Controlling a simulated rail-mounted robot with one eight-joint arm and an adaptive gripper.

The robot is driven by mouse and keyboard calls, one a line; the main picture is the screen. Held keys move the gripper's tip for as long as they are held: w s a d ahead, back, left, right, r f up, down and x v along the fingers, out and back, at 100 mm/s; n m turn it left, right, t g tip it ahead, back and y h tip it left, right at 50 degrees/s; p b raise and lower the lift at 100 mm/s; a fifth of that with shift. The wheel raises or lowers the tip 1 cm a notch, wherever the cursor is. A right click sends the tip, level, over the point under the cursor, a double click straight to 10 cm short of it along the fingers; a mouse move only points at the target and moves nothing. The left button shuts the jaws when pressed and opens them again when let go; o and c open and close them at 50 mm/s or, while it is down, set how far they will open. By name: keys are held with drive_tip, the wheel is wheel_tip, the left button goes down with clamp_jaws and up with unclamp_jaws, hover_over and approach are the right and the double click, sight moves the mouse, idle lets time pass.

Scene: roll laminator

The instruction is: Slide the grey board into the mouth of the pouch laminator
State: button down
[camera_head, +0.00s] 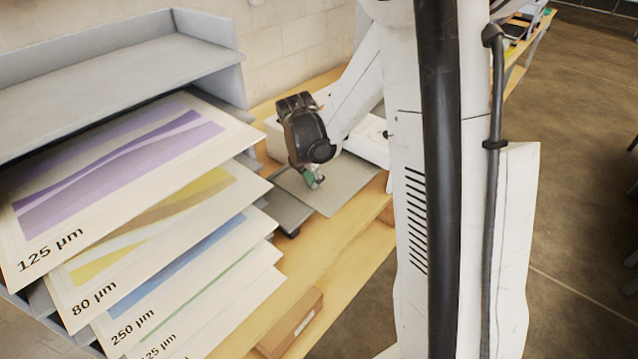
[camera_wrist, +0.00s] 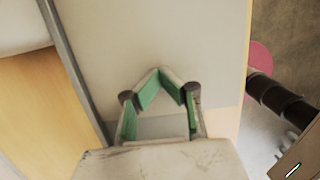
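The grey board (camera_head: 345,183) lies flat at the front of the white pouch laminator (camera_head: 372,142), on the wooden bench. In the wrist view the board (camera_wrist: 160,35) fills the middle as a pale grey sheet. My gripper (camera_head: 318,183) points down over the board in the head view. In the wrist view its green-padded fingers (camera_wrist: 160,72) come together at the tips, with nothing visible between them. I cannot tell whether the tips touch the board. My arm hides part of the laminator, and its mouth is not clearly visible.
A grey shelf rack (camera_head: 120,82) with several labelled pouch sheets (camera_head: 120,170) stands close on the left. A dark grey flat piece (camera_head: 288,212) lies beside the board. A cardboard box (camera_head: 292,322) sits below the bench (camera_head: 335,255). Open floor lies to the right.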

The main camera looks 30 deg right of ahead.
sight(334, 170)
drive_tip(key=shift+w+d+b, duration=0.15)
drive_tip(key=shift+w+d, duration=0.1)
drive_tip(key=shift+d, duration=0.4)
drive_tip(key=shift+w+d+b, duration=0.15)
drive_tip(key=shift+w+d, duration=0.05)
drive_tip(key=shift+d, duration=0.4)
drive_tip(key=shift+w+d+b, duration=0.15)
drive_tip(key=shift+w+d, duration=0.1)
drive_tip(key=shift+d, duration=0.4)
drive_tip(key=shift+d, duration=0.1)
drive_tip(key=shift+w+d+b, duration=0.3)
drive_tip(key=shift+w+d, duration=0.05)
drive_tip(key=shift+d, duration=0.55)
drive_tip(key=shift+w+d+b, duration=0.25)
drive_tip(key=shift+w+d, duration=0.05)
drive_tip(key=shift+d, duration=0.55)
drive_tip(key=shift+d, duration=0.1)
drive_tip(key=shift+w+d, duration=0.2)
drive_tip(key=shift+d, duration=0.2)
drive_tip(key=shift+r, duration=0.1)
drive_tip(key=shift+r, duration=0.95)
